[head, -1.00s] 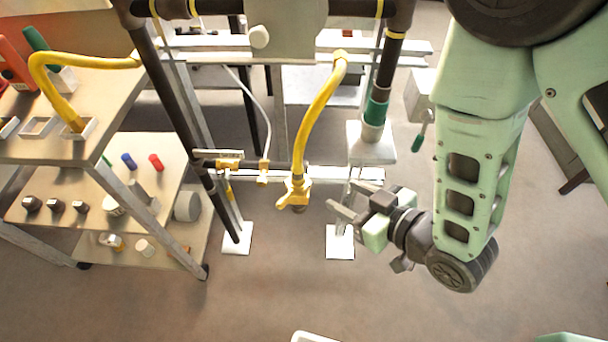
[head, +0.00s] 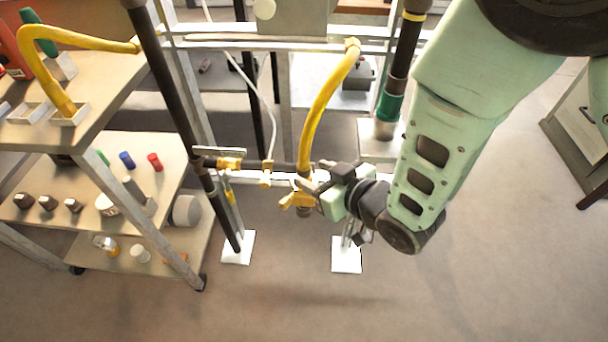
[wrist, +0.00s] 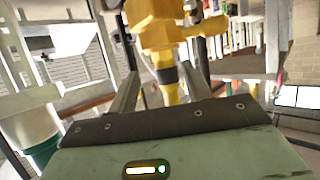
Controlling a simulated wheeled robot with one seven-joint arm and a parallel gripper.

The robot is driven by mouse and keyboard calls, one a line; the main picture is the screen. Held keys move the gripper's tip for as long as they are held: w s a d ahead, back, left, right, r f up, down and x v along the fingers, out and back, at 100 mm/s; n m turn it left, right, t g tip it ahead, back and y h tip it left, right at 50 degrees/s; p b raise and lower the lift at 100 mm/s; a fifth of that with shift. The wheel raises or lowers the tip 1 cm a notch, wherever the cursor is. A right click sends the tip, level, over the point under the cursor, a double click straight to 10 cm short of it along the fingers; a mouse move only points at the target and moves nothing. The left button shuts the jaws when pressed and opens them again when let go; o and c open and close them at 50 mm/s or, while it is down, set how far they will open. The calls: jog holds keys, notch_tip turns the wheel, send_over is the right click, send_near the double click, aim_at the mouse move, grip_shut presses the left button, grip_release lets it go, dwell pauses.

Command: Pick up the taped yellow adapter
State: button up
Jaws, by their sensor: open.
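A yellow fitting with a dark band around it, which looks like the taped adapter (wrist: 170,92), shows in the wrist view between my gripper's fingers. A larger yellow valve body (wrist: 160,32) joins it. In the head view the yellow valve (head: 297,200) sits at the lower end of a yellow hose (head: 322,105), partly covered by my gripper. My gripper (head: 312,187) is open, with its fingers at the right side of the fitting. The wrist view also shows my gripper (wrist: 160,88) with one finger on each side. I cannot tell whether they touch the fitting.
A dark horizontal pipe (head: 245,163) with small yellow valves runs left from the fitting. A dark vertical pipe with a green collar (head: 391,103) stands close to my arm. A shelf cart (head: 98,82) with small parts is at the left. The floor in front is clear.

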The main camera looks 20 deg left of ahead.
aim_at(299, 170)
jog(key=shift+s+x, duration=0.15)
jog(key=shift+x, duration=1.15)
jog(key=shift+s+x, duration=0.2)
jog(key=shift+x, duration=1.15)
jog(key=shift+a, duration=0.2)
grip_shut()
